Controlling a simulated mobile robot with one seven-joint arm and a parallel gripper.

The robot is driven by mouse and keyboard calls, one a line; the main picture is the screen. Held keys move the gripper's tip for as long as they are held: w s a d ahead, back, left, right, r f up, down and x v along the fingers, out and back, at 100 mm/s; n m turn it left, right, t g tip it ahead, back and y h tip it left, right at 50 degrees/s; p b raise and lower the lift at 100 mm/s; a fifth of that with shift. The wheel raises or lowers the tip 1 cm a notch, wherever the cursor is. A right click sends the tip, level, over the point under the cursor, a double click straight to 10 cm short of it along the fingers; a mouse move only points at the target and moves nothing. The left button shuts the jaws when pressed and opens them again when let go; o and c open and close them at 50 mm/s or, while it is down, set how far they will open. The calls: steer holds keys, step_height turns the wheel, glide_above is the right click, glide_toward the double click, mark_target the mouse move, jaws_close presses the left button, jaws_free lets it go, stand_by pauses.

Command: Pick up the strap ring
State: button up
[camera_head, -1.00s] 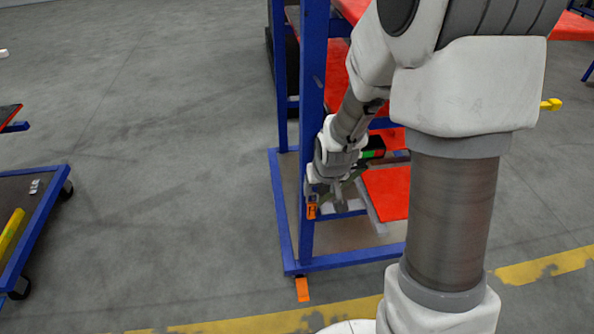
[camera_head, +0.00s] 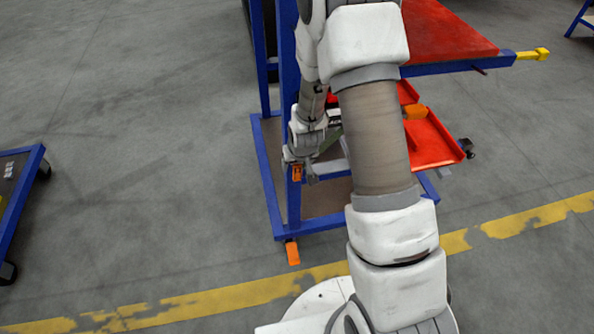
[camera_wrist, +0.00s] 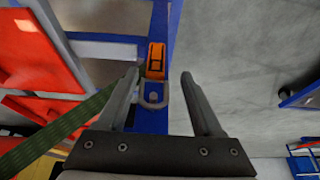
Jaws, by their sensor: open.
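The strap ring, a grey metal loop (camera_wrist: 153,96) below an orange fitting (camera_wrist: 155,60), shows in the wrist view against a blue post. My gripper (camera_wrist: 160,77) is open, with one finger on each side of the ring and a visible gap to the right finger. I cannot tell whether the left finger touches it. A dark green strap (camera_wrist: 58,132) runs from the lower left towards the left finger. In the head view the orange fitting (camera_head: 297,172) is small at the rack post, beside my gripper; the metal loop is too small to tell there.
The blue rack frame (camera_head: 268,185) stands around my gripper, with red trays (camera_head: 435,145) at its right. A red shelf (camera_head: 450,35) with a yellow-ended bar (camera_head: 535,54) is above. A cart (camera_head: 18,195) is at the left. Grey floor lies between.

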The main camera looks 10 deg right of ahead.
mark_target(297, 168)
steer(key=shift+d+b+x, duration=0.15)
steer(key=shift+b+x, duration=0.2)
steer(key=shift+x, duration=1.1)
steer(key=shift+d+b+x, duration=0.15)
steer(key=shift+b+x, duration=0.15)
steer(key=shift+x, duration=1.15)
jaws_close()
